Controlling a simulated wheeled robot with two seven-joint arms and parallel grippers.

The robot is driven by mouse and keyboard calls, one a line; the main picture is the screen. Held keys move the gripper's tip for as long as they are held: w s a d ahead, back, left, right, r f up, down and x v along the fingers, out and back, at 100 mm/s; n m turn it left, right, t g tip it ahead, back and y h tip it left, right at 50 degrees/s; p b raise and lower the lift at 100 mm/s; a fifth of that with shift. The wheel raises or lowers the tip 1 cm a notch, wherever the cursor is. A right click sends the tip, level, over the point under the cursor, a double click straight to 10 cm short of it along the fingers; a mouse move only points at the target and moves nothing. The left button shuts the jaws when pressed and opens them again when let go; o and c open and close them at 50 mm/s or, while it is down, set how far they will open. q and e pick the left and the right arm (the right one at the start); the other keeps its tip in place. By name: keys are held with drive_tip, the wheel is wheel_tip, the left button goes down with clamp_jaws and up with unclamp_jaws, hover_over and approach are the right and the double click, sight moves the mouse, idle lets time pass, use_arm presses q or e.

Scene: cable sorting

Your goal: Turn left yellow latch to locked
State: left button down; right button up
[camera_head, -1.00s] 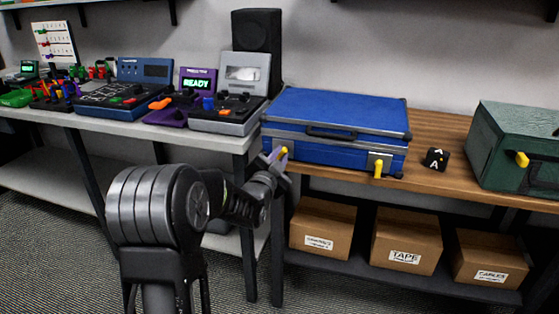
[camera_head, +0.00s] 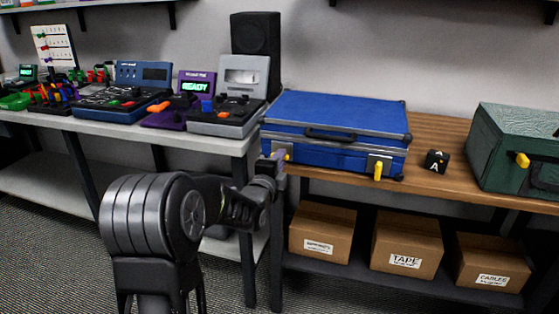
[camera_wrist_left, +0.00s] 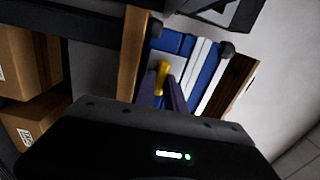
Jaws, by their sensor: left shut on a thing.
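A blue case (camera_head: 340,113) sits closed on the wooden bench. Its left yellow latch (camera_head: 287,157) is at the case's left front, partly hidden by my left gripper (camera_head: 279,156). In the left wrist view the same yellow latch (camera_wrist_left: 163,76) stands between the fingers of my left gripper (camera_wrist_left: 163,92), which is shut on it. The right yellow latch (camera_head: 378,171) hangs downward on its metal plate at the case's right front. My right gripper is not in view.
A green case (camera_head: 515,140) and a black lettered cube (camera_head: 436,160) stand to the right on the wooden bench (camera_head: 430,182). Cardboard boxes (camera_head: 405,241) stand on the shelf below. Several electronic devices (camera_head: 228,115) and a black speaker (camera_head: 256,45) fill the left table.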

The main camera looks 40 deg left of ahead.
use_arm(q)
drive_tip(key=shift+f+m, duration=0.1)
drive_tip(key=shift+m, duration=0.2)
drive_tip(key=c, duration=1.4)
unclamp_jaws()
drive_tip(key=shift+s, duration=0.1)
drive_tip(key=p+v, duration=0.1)
drive_tip(key=v, duration=0.6)
drive_tip(key=shift+s+d, duration=0.15)
drive_tip(key=shift+s, duration=0.15)
